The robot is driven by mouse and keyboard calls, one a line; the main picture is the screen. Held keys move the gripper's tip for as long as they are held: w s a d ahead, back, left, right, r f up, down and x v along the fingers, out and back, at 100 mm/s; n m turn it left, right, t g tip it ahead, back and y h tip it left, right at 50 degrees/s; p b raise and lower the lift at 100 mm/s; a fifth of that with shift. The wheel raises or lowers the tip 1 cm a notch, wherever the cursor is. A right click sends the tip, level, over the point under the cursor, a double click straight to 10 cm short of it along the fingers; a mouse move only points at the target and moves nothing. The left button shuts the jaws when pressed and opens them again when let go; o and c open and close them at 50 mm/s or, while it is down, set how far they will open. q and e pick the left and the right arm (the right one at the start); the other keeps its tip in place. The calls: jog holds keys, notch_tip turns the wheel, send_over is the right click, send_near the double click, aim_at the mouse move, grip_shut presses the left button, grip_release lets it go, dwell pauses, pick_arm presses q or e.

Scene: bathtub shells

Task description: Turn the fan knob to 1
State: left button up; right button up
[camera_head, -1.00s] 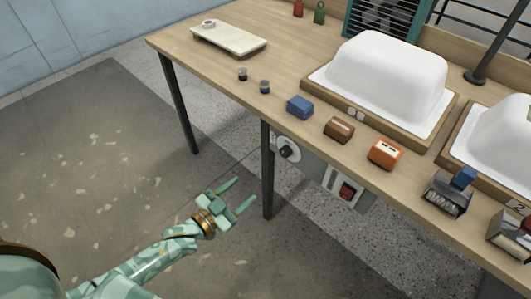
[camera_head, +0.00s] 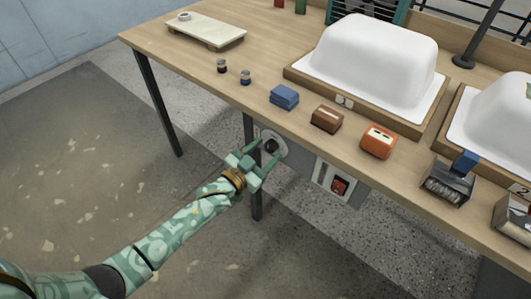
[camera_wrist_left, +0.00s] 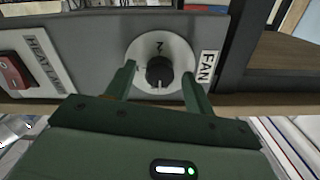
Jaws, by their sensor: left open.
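The fan knob (camera_wrist_left: 159,71) is a black dial on a pale round plate, beside a label reading FAN, on a grey panel under the table. In the wrist view it shows between the fingers of my left gripper (camera_wrist_left: 158,82), which is open around it. I cannot tell whether either finger touches it. A mark like a 2 shows on the plate above the knob. In the head view my left gripper (camera_head: 264,160) is at the panel, and the knob (camera_head: 271,146) shows between its fingertips. My right gripper is not in view.
A red switch (camera_head: 340,187) marked HEAT LAMP (camera_wrist_left: 41,58) sits on the same panel. A table leg (camera_head: 252,190) stands close by my left gripper. The wooden table top (camera_head: 190,62) overhangs the panel and holds white tub shells (camera_head: 375,62) and small blocks.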

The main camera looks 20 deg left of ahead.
pick_arm(q)
jog(key=shift+w, duration=0.1)
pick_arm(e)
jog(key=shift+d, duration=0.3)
